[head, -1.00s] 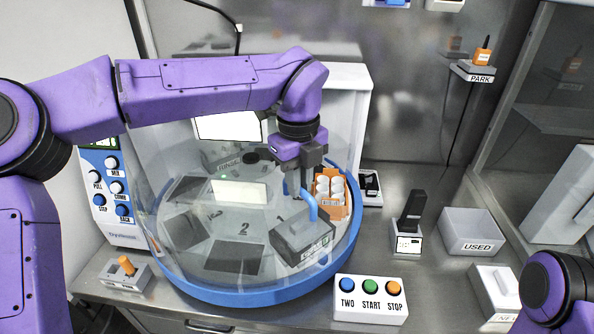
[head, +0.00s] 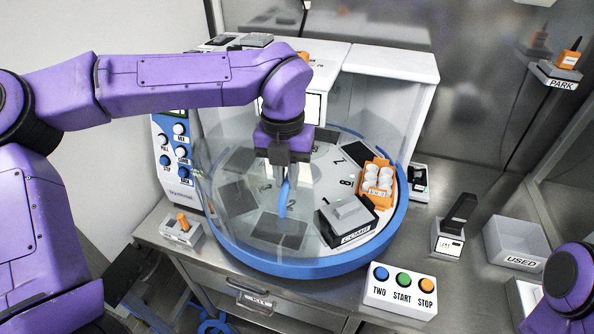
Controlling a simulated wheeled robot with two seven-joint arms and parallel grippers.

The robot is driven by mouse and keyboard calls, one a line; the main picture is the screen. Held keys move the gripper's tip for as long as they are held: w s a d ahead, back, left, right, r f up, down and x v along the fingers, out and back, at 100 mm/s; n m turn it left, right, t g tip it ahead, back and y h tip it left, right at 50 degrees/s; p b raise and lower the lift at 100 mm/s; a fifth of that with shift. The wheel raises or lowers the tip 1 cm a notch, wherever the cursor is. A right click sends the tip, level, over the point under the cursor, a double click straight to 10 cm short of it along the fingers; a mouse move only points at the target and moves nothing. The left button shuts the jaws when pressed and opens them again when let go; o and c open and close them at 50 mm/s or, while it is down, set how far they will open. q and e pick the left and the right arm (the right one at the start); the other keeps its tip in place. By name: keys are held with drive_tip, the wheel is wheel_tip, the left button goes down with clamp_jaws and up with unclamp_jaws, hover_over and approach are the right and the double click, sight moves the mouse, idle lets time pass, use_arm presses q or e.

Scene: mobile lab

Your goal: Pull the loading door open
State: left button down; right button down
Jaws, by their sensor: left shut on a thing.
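The loading door (head: 222,200) is a clear curved panel on the front of the round machine with a blue base rim (head: 300,270). Its upright blue handle (head: 283,198) is at the front, left of the grey block. My left gripper (head: 287,172) points down and is shut on the handle's upper part. The front right of the machine, by the orange rack (head: 378,180) of white-capped tubes and the grey block (head: 347,215), looks uncovered. My right gripper is out of view; only part of my right arm shows at the lower right.
A button box (head: 400,290) marked TWO, START, STOP stands in front. A black handheld device in a white stand (head: 448,243) and a USED bin (head: 515,245) are at the right. A small box with an orange knob (head: 182,228) stands at the left. A drawer (head: 255,298) is below.

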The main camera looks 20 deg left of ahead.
use_arm(q)
drive_tip(key=shift+w+a+r, duration=0.1)
drive_tip(key=shift+r, duration=0.1)
drive_tip(key=c, duration=1.1)
unclamp_jaws()
drive_tip(key=shift+f, duration=0.1)
wheel_tip(320, 180, up, 11)
drive_tip(key=shift+f+b, duration=0.2)
drive_tip(key=shift+b, duration=0.1)
drive_tip(key=shift+a, duration=0.1)
